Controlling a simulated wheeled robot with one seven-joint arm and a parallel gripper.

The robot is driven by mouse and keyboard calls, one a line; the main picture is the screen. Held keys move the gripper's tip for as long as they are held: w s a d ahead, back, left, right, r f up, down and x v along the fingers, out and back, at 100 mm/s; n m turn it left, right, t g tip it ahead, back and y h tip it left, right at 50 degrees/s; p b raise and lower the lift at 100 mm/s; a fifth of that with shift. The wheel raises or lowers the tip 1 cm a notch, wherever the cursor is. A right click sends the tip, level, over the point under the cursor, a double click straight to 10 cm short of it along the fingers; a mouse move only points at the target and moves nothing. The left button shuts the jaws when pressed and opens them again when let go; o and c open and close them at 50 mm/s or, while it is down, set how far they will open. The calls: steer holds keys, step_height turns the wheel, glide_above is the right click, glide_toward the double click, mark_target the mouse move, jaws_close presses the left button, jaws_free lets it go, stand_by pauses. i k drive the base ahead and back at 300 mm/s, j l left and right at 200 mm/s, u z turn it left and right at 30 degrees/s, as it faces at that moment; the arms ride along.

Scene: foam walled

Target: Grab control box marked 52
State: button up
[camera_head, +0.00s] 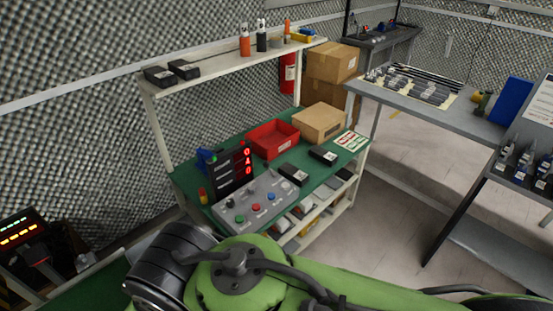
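Two small black boxes lie on the green bench top, one box (293,174) just right of the grey button panel and another box (323,155) further right. Two more black boxes, one (160,77) and one (184,69), lie on the upper shelf at its left end. Pale labels show on some of them, but no number 52 can be read, so I cannot tell which box is marked 52. My green arm fills the bottom of the view. My gripper is not in view.
The green bench (355,148) carries a grey button panel (252,201), a display with red digits (247,160), a red bin (272,139) and a cardboard box (319,123). The upper shelf (215,67) overhangs the back. Grey tables stand right; floor between is clear.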

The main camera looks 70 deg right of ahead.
mark_target(291, 173)
steer(key=z, duration=0.45)
steer(key=k+l+z, duration=0.1)
steer(key=z, duration=0.4)
steer(key=l+z, duration=0.15)
steer(key=z, duration=0.3)
steer(key=l+z, duration=0.1)
steer(key=z, duration=0.35)
steer(key=k, duration=0.05)
